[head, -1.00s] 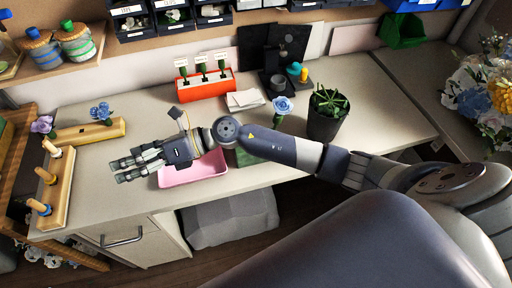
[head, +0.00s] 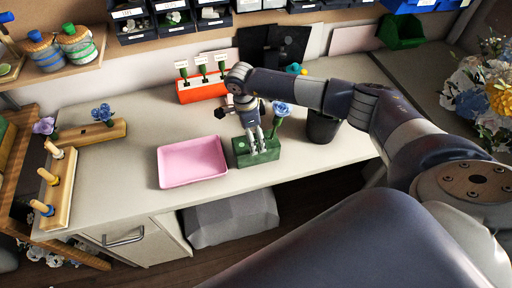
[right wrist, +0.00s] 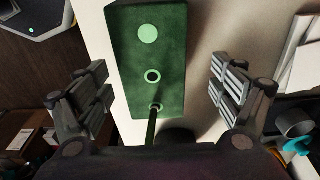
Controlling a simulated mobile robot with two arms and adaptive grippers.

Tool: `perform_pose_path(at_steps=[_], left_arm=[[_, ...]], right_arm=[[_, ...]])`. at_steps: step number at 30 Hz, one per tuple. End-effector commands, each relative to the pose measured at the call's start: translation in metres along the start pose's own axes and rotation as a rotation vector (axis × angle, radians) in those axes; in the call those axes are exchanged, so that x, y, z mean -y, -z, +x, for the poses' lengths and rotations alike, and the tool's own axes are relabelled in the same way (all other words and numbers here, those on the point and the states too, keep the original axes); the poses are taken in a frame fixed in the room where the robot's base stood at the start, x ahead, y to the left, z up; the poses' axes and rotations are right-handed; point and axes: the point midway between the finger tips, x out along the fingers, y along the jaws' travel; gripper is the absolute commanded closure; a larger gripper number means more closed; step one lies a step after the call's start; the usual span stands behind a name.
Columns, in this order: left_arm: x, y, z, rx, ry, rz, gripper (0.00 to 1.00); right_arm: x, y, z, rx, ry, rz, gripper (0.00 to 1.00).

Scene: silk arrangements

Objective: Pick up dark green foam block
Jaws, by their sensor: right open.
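The dark green foam block (head: 243,158) sits near the front edge of the table, just right of the pink tray. My right gripper (head: 257,138) is above it, pointing down, open and empty. In the right wrist view the block (right wrist: 135,50) lies lengthwise between the two spread fingers (right wrist: 158,70), with gaps on both sides. Its top shows a pale green disc, a pale ring and a second ring with a green stem in it. A blue flower (head: 283,108) rises at the block's right end in the head view. My left gripper is not in view.
The pink tray (head: 193,160) is empty. A dark plant pot (head: 322,128) stands to the right, partly behind my arm. An orange rack (head: 188,95) is at the back. Wooden holders with flowers (head: 88,133) and pegs (head: 60,183) are at the left. Table between is clear.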

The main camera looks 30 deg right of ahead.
Motion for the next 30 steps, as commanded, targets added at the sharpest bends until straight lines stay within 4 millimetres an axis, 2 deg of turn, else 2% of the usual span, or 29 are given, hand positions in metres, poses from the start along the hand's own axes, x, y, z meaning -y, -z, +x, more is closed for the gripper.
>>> perform_pose_path(at_steps=[7, 11, 15, 24, 30], left_arm=[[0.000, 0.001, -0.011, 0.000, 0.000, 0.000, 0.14], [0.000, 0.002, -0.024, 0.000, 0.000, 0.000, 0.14], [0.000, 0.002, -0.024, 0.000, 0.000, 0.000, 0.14], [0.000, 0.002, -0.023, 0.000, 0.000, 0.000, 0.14], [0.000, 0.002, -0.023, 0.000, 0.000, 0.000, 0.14]], right_arm=[[-0.005, 0.000, 0.019, 0.000, -0.004, -0.001, 0.13], [-0.011, 0.001, 0.038, 0.000, -0.006, -0.001, 0.13], [-0.009, 0.001, 0.056, 0.003, -0.002, 0.001, 0.13], [-0.009, 0.000, 0.062, 0.003, -0.001, -0.002, 0.13], [-0.009, 0.001, 0.062, 0.003, -0.001, -0.001, 0.58]])
